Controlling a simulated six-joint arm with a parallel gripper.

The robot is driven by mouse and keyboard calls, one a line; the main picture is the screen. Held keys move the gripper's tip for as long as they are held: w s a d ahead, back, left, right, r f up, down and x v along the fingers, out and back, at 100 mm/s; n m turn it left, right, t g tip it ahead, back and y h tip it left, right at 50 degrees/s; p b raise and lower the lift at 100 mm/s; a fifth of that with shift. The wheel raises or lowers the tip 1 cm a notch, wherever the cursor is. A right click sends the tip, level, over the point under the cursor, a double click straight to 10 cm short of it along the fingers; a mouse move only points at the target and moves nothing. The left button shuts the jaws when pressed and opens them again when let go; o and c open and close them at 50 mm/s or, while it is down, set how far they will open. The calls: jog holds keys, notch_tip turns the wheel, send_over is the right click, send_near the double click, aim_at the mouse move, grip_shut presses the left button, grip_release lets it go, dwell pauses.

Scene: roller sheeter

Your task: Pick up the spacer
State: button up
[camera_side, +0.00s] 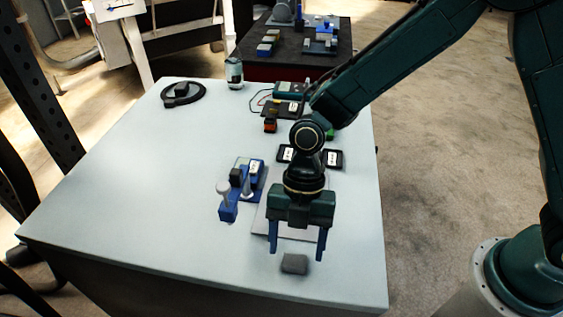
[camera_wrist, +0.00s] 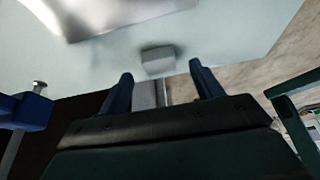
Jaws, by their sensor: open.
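A small dark grey block (camera_side: 294,264), which looks like the spacer, lies on the pale table near its front edge. It also shows in the wrist view (camera_wrist: 158,61), just beyond and between my fingertips. My gripper (camera_side: 297,253) points down with its two blue fingers apart and nothing held. In the side view its fingertips are on either side of the block and seem a little above or behind it; the exact gap cannot be told. My fingers also show in the wrist view (camera_wrist: 162,74).
A blue device with white posts (camera_side: 243,185) stands left of my gripper. A flat grey plate (camera_side: 258,221) lies partly behind my gripper. Black labelled trays (camera_side: 333,158), a small orange-and-black block (camera_side: 270,125) and a bottle (camera_side: 234,72) are farther back.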

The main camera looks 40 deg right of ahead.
aim_at(295, 257)
jog(key=shift+x, duration=1.25)
jog(key=c, duration=1.2)
jog(key=shift+r, duration=0.2)
notch_tip(295, 257, up, 20)
jog(key=shift+f, duration=0.15)
jog(key=shift+f, duration=0.1)
